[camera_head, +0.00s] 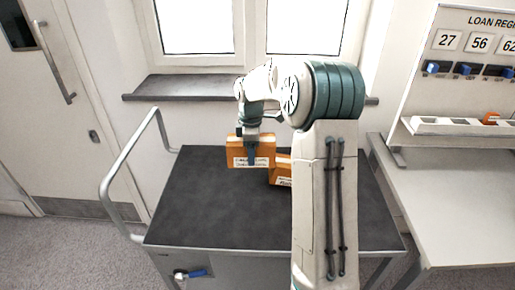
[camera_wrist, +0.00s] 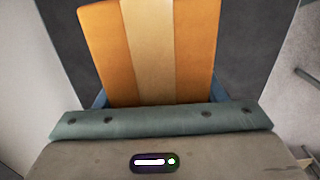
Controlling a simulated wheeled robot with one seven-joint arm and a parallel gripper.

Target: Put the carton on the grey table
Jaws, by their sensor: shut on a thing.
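An orange-brown carton (camera_head: 238,158) with a white label is in my gripper (camera_head: 251,150), over the dark top of the cart in the head view. In the wrist view the carton (camera_wrist: 150,50) fills the space between the fingers, with a pale tape strip down its middle. My gripper (camera_wrist: 158,100) is shut on it. I cannot tell whether its underside touches the cart top. A grey table (camera_head: 450,205) with a pale top stands at the right, bare in front.
A second orange carton (camera_head: 281,172) sits on the cart (camera_head: 190,215), close to the held one and partly hidden by my arm. The cart has a rail (camera_head: 125,160) at its left. A board with numbers and a white rack (camera_head: 455,125) stands behind the table.

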